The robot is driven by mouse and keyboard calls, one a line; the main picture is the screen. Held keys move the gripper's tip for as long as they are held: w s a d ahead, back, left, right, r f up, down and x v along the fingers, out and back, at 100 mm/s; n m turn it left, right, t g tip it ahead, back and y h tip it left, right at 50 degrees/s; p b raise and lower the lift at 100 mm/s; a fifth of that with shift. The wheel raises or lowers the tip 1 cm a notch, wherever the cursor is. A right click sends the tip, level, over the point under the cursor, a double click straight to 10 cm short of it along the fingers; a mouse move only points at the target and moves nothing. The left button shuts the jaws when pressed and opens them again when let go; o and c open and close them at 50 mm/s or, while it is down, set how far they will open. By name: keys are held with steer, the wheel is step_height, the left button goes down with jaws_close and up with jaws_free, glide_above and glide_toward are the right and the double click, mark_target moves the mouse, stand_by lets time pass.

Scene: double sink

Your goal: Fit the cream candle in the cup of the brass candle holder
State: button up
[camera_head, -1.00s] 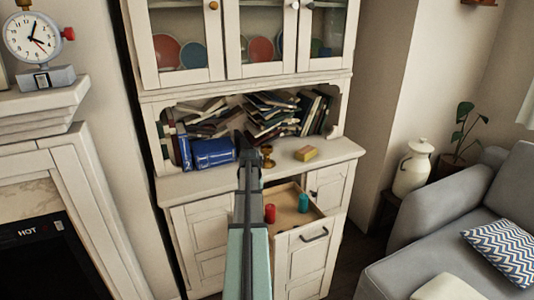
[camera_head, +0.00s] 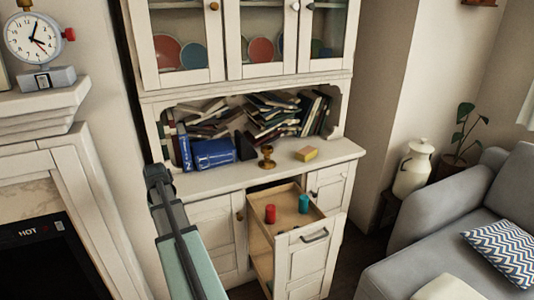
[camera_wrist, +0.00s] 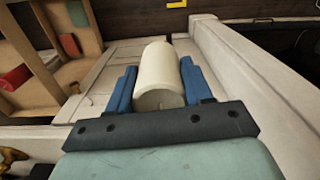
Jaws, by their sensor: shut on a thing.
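The cream candle (camera_wrist: 158,72) is a short, thick cylinder between the blue fingers of my gripper (camera_wrist: 158,84) in the wrist view. My gripper is shut on it. In the head view my gripper's end (camera_head: 157,174) is left of the brass candle holder, in front of the cabinet's left side; the fingers and candle cannot be made out there. The brass candle holder (camera_head: 266,158) stands upright on the cabinet counter, with nothing visible in its cup. A brass piece, probably the holder, shows at the lower left edge of the wrist view (camera_wrist: 12,157).
An open drawer (camera_head: 287,212) below the counter holds a red candle (camera_head: 270,213) and a teal one (camera_head: 303,203). A yellow block (camera_head: 306,154) lies right of the holder. A blue box (camera_head: 213,153) and a dark upright object (camera_head: 245,146) stand to its left. Books fill the shelf behind.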

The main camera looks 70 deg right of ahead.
steer(key=w+a+r+n, duration=0.25)
steer(key=w+a, duration=0.25)
steer(key=a, duration=1.1)
steer(key=w+a+r+n, duration=0.1)
steer(key=w+a+n, duration=0.4)
steer(key=a, duration=1.2)
steer(key=d+r+m, duration=0.2)
steer(key=d+m, duration=0.2)
steer(key=d, duration=1.3)
step_height(320, 180, up, 13)
steer(key=m, duration=1.9)
glide_above(267, 156)
steer(key=d, duration=0.1)
steer(key=shift+n, duration=0.25)
steer(key=f, duration=0.9)
steer(key=shift+w+d+f, duration=0.15)
steer(key=shift+w+f, duration=0.2)
steer(key=shift+f, duration=0.05)
